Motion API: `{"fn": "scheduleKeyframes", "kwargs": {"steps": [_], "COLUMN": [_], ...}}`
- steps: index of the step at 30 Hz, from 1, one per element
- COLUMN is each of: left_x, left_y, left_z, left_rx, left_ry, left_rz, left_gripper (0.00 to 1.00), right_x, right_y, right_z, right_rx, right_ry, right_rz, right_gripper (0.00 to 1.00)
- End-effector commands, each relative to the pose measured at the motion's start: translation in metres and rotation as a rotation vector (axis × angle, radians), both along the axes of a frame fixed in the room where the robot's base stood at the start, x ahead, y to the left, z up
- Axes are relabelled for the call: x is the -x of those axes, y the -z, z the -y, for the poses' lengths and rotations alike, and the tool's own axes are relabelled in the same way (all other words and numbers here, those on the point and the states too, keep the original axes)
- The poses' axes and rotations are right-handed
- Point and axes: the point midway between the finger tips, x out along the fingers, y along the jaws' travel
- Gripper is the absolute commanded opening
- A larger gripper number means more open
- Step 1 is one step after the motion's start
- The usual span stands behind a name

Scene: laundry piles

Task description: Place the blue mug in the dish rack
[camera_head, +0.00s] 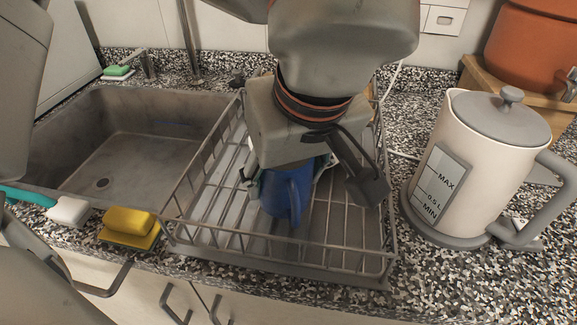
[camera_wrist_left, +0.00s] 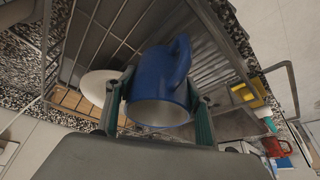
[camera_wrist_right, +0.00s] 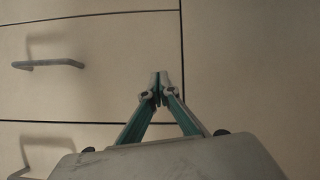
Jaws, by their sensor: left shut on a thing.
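The blue mug (camera_head: 288,193) is inside the wire dish rack (camera_head: 270,240), low among its wires. My left gripper (camera_head: 290,178) reaches down from above and is shut on the mug; its body hides the mug's upper part. In the left wrist view the mug (camera_wrist_left: 165,88) sits between the two green fingers of my left gripper (camera_wrist_left: 155,95), with its handle pointing away from my wrist. I cannot tell if the mug touches the rack floor. My right gripper (camera_wrist_right: 160,88) has its fingertips together with nothing between them, in front of beige cabinet fronts.
A white round dish (camera_wrist_left: 98,86) shows beside the mug. The sink (camera_head: 135,160) lies left of the rack. A large kettle (camera_head: 490,150) stands to the right.

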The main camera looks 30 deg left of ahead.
Motion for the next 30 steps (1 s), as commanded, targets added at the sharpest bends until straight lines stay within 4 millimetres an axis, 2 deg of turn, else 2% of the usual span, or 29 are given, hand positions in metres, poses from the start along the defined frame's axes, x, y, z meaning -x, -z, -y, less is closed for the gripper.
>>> {"fn": "scheduleKeyframes", "kwargs": {"steps": [12, 30], "left_x": [0.0, 0.0], "left_y": [0.0, 0.011], "left_z": [0.0, 0.0], "left_rx": [0.001, 0.001], "left_ry": [0.0, 0.0], "left_rz": [0.002, 0.001], "left_gripper": [0.18, 0.18], "right_x": [-0.001, 0.006], "right_y": [0.0, 0.008], "right_z": [0.002, 0.002], "right_rx": [0.002, 0.002], "right_ry": [0.004, 0.007], "right_rz": [0.0, -0.017], "right_gripper": [0.0, 0.0]}}
